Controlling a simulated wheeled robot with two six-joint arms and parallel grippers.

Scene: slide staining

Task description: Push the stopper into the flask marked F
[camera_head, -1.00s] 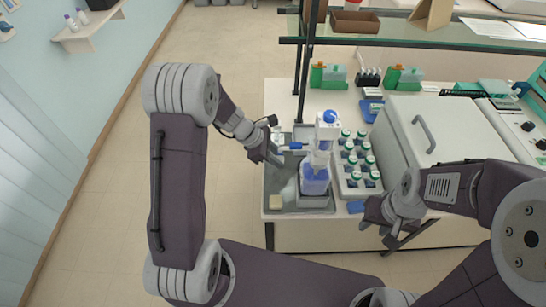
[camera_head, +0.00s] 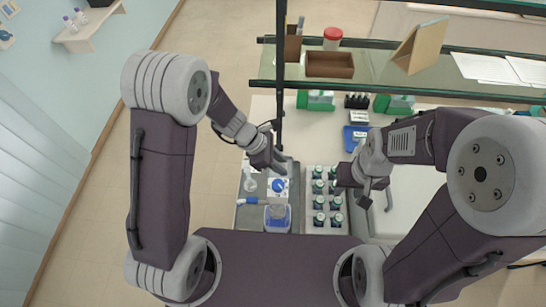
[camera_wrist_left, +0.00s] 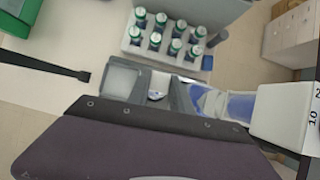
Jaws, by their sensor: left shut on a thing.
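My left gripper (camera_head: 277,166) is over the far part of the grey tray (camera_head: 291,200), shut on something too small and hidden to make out. Beside it lies a clear, pale glass-like piece (camera_head: 250,180). A dispenser with a blue knob (camera_head: 278,186) stands close in front of the gripper, by a container of blue liquid (camera_head: 277,217). In the left wrist view a white block with numbers (camera_wrist_left: 288,115) and clear parts with blue show at the right. I cannot make out a mark F or a stopper. My right gripper (camera_head: 358,192) is beside the bottle rack; its jaw gap is unclear.
A rack of green-capped bottles (camera_head: 326,202) stands right of the tray; it also shows in the left wrist view (camera_wrist_left: 160,55). A glass shelf (camera_head: 380,68) with a brown box (camera_head: 330,64) spans the back. A white lidded unit (camera_head: 408,205) is partly behind my right arm.

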